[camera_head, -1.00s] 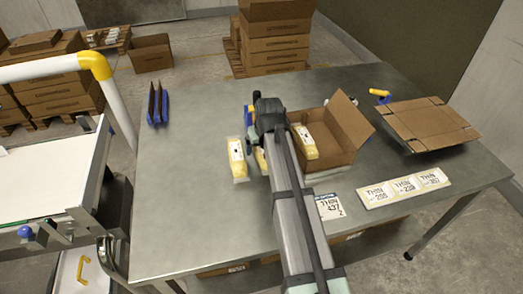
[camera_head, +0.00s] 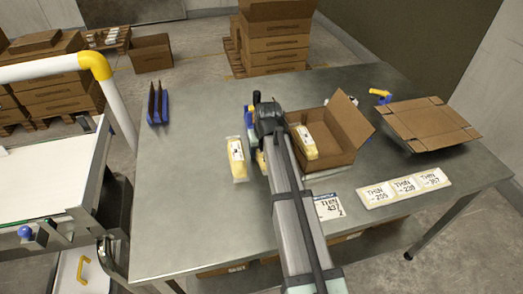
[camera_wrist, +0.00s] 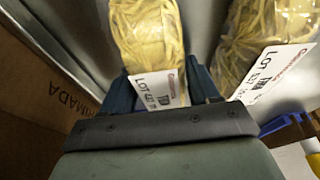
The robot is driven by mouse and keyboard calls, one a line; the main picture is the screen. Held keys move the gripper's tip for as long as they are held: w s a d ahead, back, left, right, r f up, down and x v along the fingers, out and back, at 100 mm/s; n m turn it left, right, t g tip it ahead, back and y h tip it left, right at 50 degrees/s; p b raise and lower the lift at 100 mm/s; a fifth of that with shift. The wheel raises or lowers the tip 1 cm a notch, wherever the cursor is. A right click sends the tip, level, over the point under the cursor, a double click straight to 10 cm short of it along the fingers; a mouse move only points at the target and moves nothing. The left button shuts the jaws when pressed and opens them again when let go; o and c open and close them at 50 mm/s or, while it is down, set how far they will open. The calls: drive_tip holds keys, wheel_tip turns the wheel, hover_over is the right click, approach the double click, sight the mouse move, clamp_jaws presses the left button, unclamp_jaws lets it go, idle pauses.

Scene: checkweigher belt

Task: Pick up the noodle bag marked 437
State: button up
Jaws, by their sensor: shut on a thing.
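In the wrist view my gripper (camera_wrist: 163,92) is shut on a clear bag of yellow noodles (camera_wrist: 148,35), its dark fingers on both sides of it. The bag's white lot label (camera_wrist: 160,90) is partly hidden and its number is hard to read. A second noodle bag (camera_wrist: 262,35) with a lot label lies to the right, apart from the fingers. In the head view the held bag (camera_head: 261,161) is mostly hidden by my arm, and the other bag (camera_head: 237,158) lies on the table to its left. A card marked THIN 437 (camera_head: 329,207) lies right of my arm.
An open carton (camera_head: 348,125) stands right of my gripper, with a noodle bag (camera_head: 306,142) in it. A flattened carton (camera_head: 425,123), three THIN cards (camera_head: 404,187) and a blue holder (camera_head: 158,105) are also on the table.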

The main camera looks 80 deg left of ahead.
drive_tip(key=shift+c, duration=0.9)
